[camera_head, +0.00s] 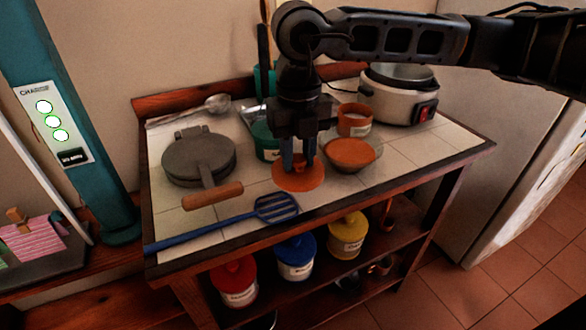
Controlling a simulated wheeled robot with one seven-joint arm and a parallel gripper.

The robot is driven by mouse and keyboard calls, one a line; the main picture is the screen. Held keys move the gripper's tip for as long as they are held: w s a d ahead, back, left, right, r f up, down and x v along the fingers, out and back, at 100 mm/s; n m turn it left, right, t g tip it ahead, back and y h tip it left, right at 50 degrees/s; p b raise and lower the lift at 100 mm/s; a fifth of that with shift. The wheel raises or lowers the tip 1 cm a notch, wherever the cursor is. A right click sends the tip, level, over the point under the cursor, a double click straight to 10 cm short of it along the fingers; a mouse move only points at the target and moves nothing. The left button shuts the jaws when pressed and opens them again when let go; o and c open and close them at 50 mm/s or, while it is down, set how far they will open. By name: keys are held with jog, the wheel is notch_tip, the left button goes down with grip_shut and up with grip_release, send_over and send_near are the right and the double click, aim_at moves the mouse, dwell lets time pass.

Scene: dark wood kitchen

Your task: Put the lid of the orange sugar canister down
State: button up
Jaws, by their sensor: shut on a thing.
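The orange lid (298,179) is a flat disc with a small knob, low over the tiled table top near its middle. My gripper (299,165) points straight down and is shut on the lid's knob. I cannot tell whether the lid touches the tiles or hovers just above them. The open orange canister (354,121) stands behind and to the right, without its lid.
A waffle iron (199,158) with a wooden handle lies left. A blue slotted spatula (276,208) lies in front of the lid. Bare tiles (400,152) show at the right.

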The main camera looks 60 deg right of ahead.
aim_at(293, 173)
jog(key=shift+w+a+f, duration=0.2)
jog(key=shift+w+f, duration=0.2)
jog(key=shift+f, duration=0.05)
notch_tip(293, 173, down, 4)
jog(key=shift+r+p, duration=0.2)
jog(key=shift+p, duration=0.15)
jog(key=shift+f+b, duration=0.35)
jog(key=shift+b, duration=0.1)
jog(key=o, duration=1)
jog(key=shift+r, duration=0.15)
